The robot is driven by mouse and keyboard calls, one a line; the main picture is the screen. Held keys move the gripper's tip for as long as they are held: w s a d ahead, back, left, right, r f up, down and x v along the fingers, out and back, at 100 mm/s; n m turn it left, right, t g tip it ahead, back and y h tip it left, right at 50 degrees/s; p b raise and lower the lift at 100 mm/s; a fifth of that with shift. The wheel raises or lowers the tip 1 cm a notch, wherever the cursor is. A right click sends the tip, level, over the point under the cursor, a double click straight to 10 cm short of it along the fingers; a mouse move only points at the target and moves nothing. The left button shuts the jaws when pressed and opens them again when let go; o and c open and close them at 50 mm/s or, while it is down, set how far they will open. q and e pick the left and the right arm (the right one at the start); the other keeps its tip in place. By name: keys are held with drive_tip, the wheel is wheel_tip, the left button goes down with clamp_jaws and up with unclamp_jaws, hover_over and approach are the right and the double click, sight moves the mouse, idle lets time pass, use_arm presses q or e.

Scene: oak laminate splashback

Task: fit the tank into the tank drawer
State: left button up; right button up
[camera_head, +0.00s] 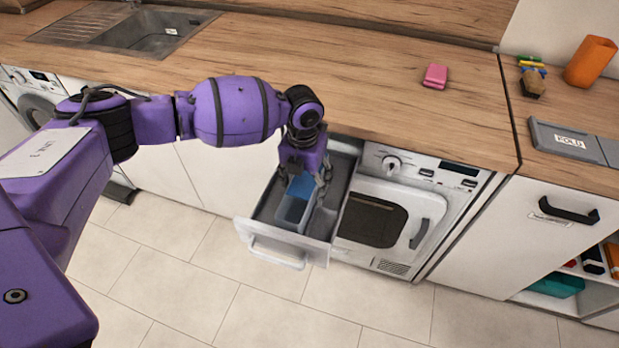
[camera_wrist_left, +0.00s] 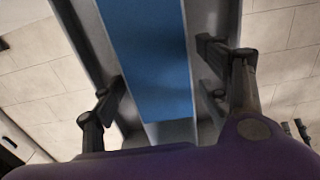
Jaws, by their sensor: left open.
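The tank (camera_head: 293,207) is a long, narrow blue-grey box. It sits inside the pulled-out tank drawer (camera_head: 262,238) left of the dryer's round knob. My left gripper (camera_head: 308,186) is over the drawer, above the back part of the tank, pointing down. In the left wrist view the tank's blue surface (camera_wrist_left: 150,60) runs between the two spread fingers of the open left gripper (camera_wrist_left: 162,75); I see no grip on it. The gripper hides the tank's rear end, so I cannot tell whether it is fully seated. My right gripper is out of view.
The dryer (camera_head: 400,215) stands right of the drawer, under the wooden worktop (camera_head: 350,75). A pink sponge (camera_head: 435,76) lies on the worktop. A sink (camera_head: 140,30) is at the back left. The tiled floor (camera_head: 210,290) before the drawer is clear.

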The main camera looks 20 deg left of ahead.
use_arm(q)
wheel_tip(320, 180, up, 12)
drive_tip(key=shift+r, duration=0.2)
idle(0.4)
